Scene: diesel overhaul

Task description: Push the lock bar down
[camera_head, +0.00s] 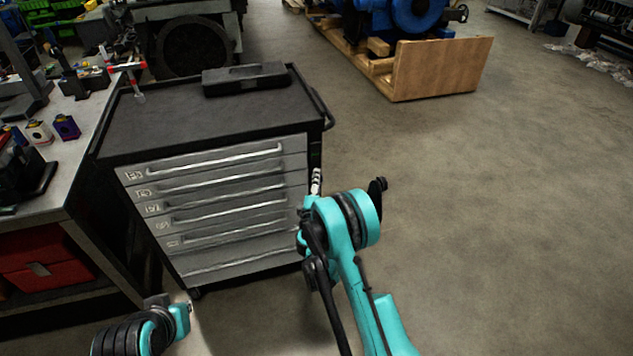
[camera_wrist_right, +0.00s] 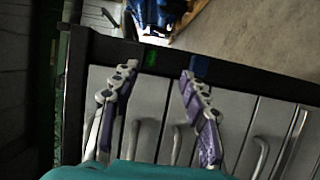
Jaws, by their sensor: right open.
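The grey-fronted tool cabinet (camera_head: 230,210) has a black upright strip (camera_head: 315,152) at its right front edge, which seems to be the lock bar. In the right wrist view the dark strip (camera_wrist_right: 108,47) crosses above the drawers, with a green mark (camera_wrist_right: 150,57) and a blue block (camera_wrist_right: 201,66) on it. My right gripper (camera_head: 316,182) is at this edge; its fingers (camera_wrist_right: 160,72) are spread, with nothing held between them. The green mark shows between the fingertips, and the blue block lies by the right-hand tip. Contact cannot be told. Part of my left arm shows at lower left, without clear fingers.
The drawers have long handles (camera_head: 215,219). A black case (camera_head: 245,79) lies on the cabinet top, and a push handle (camera_head: 321,107) juts from its right side. A workbench (camera_head: 75,165) stands at left. The floor at right is clear up to a wooden pallet (camera_head: 440,68).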

